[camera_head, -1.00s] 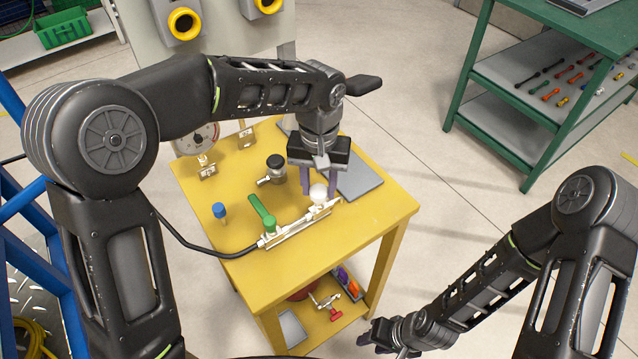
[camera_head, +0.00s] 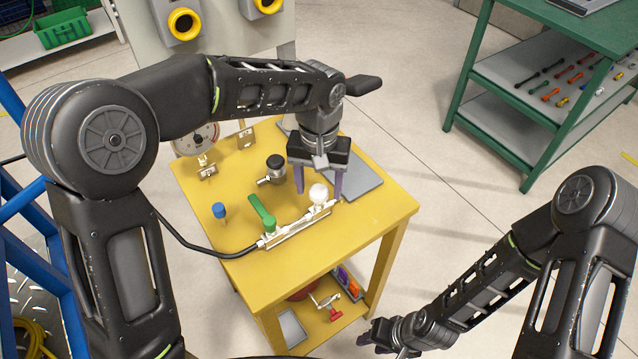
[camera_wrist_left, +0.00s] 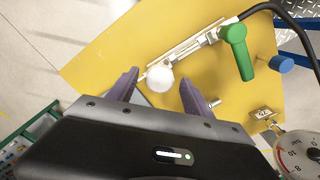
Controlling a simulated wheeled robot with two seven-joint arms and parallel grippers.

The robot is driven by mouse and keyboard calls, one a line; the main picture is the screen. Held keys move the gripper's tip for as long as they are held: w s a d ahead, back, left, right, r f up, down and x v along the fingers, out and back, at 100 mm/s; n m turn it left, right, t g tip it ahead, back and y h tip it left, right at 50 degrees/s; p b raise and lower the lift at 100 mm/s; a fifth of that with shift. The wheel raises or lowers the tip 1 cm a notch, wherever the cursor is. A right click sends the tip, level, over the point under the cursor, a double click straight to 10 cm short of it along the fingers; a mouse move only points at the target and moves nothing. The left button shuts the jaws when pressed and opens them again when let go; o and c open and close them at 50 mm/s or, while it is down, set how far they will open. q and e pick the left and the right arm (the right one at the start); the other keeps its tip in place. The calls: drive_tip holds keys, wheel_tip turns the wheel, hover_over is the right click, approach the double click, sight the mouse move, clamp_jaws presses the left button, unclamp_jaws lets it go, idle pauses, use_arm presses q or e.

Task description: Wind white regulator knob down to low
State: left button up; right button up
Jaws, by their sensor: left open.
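The white regulator knob (camera_head: 319,193) sits at the right end of the metal pipe assembly on the yellow table. My left gripper (camera_head: 319,190) points down at the knob, its purple fingers spread wide. In the left wrist view the white knob (camera_wrist_left: 160,78) lies between and slightly beyond the open fingertips (camera_wrist_left: 158,78), with visible gaps on both sides. A round dial gauge (camera_head: 197,138) stands at the table's back left; it also shows in the left wrist view (camera_wrist_left: 300,152). My right gripper (camera_head: 378,335) hangs low beside the table; its finger opening is too small to tell.
A green lever (camera_head: 262,212) and a blue knob (camera_head: 219,210) are left of the white knob. A black knob (camera_head: 275,162) stands behind. A grey plate (camera_head: 360,183) lies at right. The yellow table's front right corner (camera_head: 385,212) is clear.

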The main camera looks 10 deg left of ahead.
sight(319, 190)
use_arm(q)
drive_tip(key=shift+r, duration=0.1)
wheel_tip(319, 190, up, 8)
drive_tip(key=shift+f, duration=0.15)
idle(0.5)
